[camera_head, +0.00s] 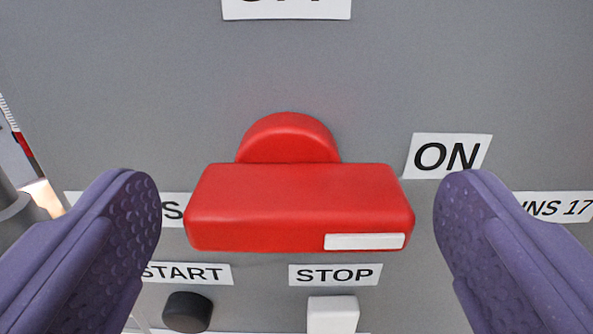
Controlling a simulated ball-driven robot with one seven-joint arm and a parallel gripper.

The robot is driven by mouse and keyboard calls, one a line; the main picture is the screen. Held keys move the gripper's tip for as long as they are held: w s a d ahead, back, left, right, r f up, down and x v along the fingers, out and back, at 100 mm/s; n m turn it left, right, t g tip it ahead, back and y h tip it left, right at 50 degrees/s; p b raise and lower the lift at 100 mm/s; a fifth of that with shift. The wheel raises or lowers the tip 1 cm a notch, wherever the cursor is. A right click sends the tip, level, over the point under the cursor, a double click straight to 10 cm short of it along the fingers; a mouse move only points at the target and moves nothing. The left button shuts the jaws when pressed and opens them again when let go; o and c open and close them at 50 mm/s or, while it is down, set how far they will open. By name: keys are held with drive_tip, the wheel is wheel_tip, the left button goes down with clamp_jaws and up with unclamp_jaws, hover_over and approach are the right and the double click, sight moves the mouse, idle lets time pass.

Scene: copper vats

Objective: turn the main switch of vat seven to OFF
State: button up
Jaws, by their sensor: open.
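The main switch (290,207) is a red block handle on a round red hub, in the middle of the view. The handle lies level. A white mark is near its right end, on the side of the ON label (447,156). A label cut by the top edge (287,8) shows only the lower part of its letters, which look like OFF. My gripper (297,200) has two purple ridged fingers, one to the left and one to the right of the handle. It is open, with a gap on both sides. No vat number shows.
Below the handle are a black button (187,312) under a START label and a white button (333,314) under a STOP label. Partly hidden labels sit behind both fingers. The grey panel (380,70) is bare above the handle. The panel's left edge shows at far left.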

drive_tip(key=c, duration=1)
drive_tip(key=shift+c, duration=0.2)
drive_tip(key=shift+f+n+b, duration=0.1)
drive_tip(key=shift+n+b, duration=0.3)
drive_tip(key=shift+b, duration=0.15)
drive_tip(key=n+b, duration=0.2)
drive_tip(key=b, duration=0.1)
drive_tip(key=shift+a+n, duration=0.1)
drive_tip(key=shift+n, duration=0.3)
drive_tip(key=n+b, duration=0.3)
drive_tip(key=n, duration=0.1)
drive_tip(key=shift+b, duration=0.4)
drive_tip(key=n+b, duration=0.2)
drive_tip(key=n, duration=0.3)
drive_tip(key=shift+a, duration=0.15)
drive_tip(key=n+b, duration=0.1)
drive_tip(key=n, duration=0.4)
drive_tip(key=shift+a, duration=0.1)
drive_tip(key=shift+n, duration=0.3)
